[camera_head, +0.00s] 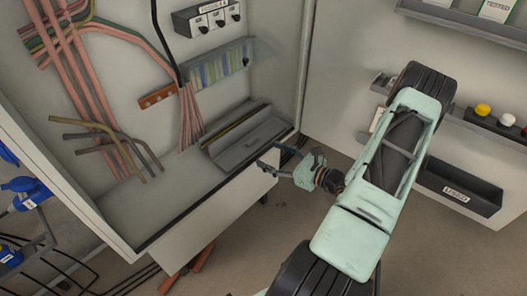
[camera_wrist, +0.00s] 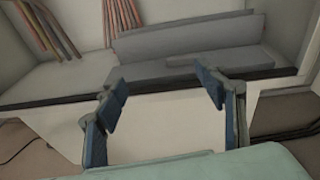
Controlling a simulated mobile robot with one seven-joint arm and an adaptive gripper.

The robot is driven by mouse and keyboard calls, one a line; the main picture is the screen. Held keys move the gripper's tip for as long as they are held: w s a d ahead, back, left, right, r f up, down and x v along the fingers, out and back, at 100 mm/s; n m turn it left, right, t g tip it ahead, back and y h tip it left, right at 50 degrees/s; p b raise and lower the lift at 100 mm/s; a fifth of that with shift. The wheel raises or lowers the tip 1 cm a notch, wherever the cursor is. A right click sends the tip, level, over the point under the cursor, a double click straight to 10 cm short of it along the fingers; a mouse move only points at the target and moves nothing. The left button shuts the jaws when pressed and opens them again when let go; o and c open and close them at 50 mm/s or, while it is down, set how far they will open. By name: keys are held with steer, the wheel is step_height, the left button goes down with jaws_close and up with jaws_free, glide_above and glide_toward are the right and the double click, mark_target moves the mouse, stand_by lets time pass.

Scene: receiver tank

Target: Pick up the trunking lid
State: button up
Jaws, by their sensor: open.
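A long grey piece that looks like the trunking lid (camera_head: 250,146) lies on the cabinet floor near its front edge. It also shows in the wrist view as a flat grey strip (camera_wrist: 195,64). Behind it stands the grey trunking (camera_head: 226,131), which also shows in the wrist view (camera_wrist: 185,35). I cannot tell whether the two touch. My gripper (camera_head: 275,160) is open and empty just outside the cabinet's front edge. In the wrist view its two blue-padded fingers (camera_wrist: 162,82) are spread wide, with the grey strip beyond their tips.
The cabinet's front lip (camera_head: 205,203) lies between my gripper and the cabinet floor. Pink cables (camera_head: 190,115) hang left of the trunking, and bent pipes (camera_head: 105,140) stick out farther left. A clear cover (camera_head: 225,62) juts out above. The left cabinet floor is free.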

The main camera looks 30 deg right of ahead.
steer(key=d+m+h, duration=0.1)
steer(key=d, duration=0.1)
steer(key=b, duration=0.1)
glide_toward(253, 141)
steer(key=w+a, duration=0.2)
steer(key=w, duration=0.1)
steer(key=shift+m+t, duration=0.3)
steer(key=w, duration=0.1)
steer(key=w+f+b, duration=0.1)
steer(key=w, duration=0.1)
steer(key=w+a, duration=0.1)
steer(key=shift+w+f+b, duration=0.25)
steer(key=shift+f+b, duration=0.05)
steer(key=shift+f, duration=0.1)
steer(key=shift+d, duration=0.1)
steer(key=c, duration=1.3)
